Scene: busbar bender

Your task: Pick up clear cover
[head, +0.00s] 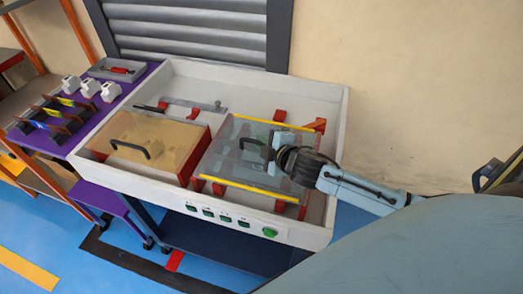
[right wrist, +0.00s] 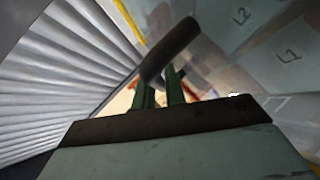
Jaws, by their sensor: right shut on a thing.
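The clear cover (head: 228,166) is a see-through panel with yellow strips along its far and near edges. It is over the right part of the white bench box; I cannot tell whether it rests there or is slightly raised. My right gripper (head: 270,154) comes in from the right and is shut on the cover's dark handle (head: 250,142). In the right wrist view the handle (right wrist: 172,48) crosses at the green fingers (right wrist: 160,88), and the cover (right wrist: 265,60) shows L1 and L2 marks. My left gripper is not in view.
A tan cover (head: 165,136) with a black handle lies just left, in the same white box (head: 130,187). A grey bar (head: 195,104) lies behind it. A purple table (head: 65,140) with small parts stands left. Green buttons (head: 270,232) line the box front. A shutter (head: 190,35) stands behind.

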